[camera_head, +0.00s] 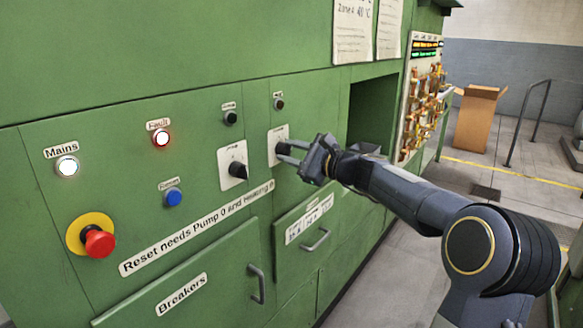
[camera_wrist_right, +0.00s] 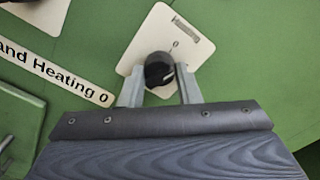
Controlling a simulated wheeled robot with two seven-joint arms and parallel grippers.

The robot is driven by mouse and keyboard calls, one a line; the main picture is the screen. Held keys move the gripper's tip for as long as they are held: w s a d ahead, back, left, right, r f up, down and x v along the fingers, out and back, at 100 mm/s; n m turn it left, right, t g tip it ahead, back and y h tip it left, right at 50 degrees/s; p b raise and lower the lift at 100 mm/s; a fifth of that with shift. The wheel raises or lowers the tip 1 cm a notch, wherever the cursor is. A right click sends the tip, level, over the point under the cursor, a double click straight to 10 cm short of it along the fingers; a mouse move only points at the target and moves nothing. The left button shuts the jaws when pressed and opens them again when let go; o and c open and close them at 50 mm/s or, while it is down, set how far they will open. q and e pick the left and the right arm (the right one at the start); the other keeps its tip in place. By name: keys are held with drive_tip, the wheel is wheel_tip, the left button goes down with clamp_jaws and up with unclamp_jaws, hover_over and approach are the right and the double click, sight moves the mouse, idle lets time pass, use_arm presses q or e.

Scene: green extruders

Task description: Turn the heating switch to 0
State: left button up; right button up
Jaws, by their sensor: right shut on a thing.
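The heating switch (camera_head: 281,149) is a black rotary knob on a white plate (camera_head: 271,157), on the green panel right of a similar knob (camera_head: 237,169). My right gripper (camera_head: 285,152) reaches it from the right and is shut on the knob. In the right wrist view the black knob (camera_wrist_right: 159,70) sits between the two grey fingers (camera_wrist_right: 160,92), with a 0 mark on the plate above it. Its exact pointing direction is hard to tell. My left gripper is not in view.
Drawer handles (camera_head: 317,241) stick out below. A dark recess (camera_head: 371,114) opens behind my right arm.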

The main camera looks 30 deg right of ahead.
drive_tip(key=shift+f+n+b, duration=0.1)
drive_tip(key=shift+n+b, duration=1.7)
drive_tip(key=shift+n, duration=0.2)
drive_tip(key=o, duration=1)
drive_tip(key=shift+c, duration=0.2)
drive_tip(key=b+v, duration=0.1)
drive_tip(key=v, duration=0.6)
drive_tip(key=shift+s+d, duration=0.15)
drive_tip(key=shift+s, duration=0.2)
